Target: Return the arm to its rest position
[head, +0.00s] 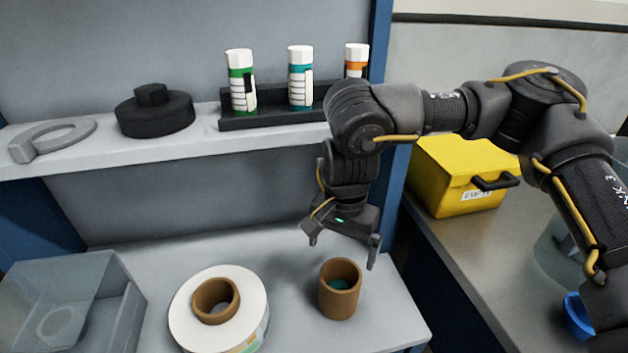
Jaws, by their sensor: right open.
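My right arm comes in from the right and bends down over the lower white surface. Its gripper (341,250) is open and empty, with its fingers pointing down, above and a little behind a brown cylindrical cup (340,302). Something teal shows inside the cup. The fingers look apart from the cup. A white reel (181,318) with a brown core ring (215,312) stands left of the cup. My left gripper is not in view.
The upper shelf (85,152) holds a grey ring-shaped piece (52,140), a black stepped disc (154,113) and a black rack (275,119) with three labelled bottles. A clear bin (110,300) stands front left. A yellow box (450,185) sits on the right counter, near a blue item (577,316).

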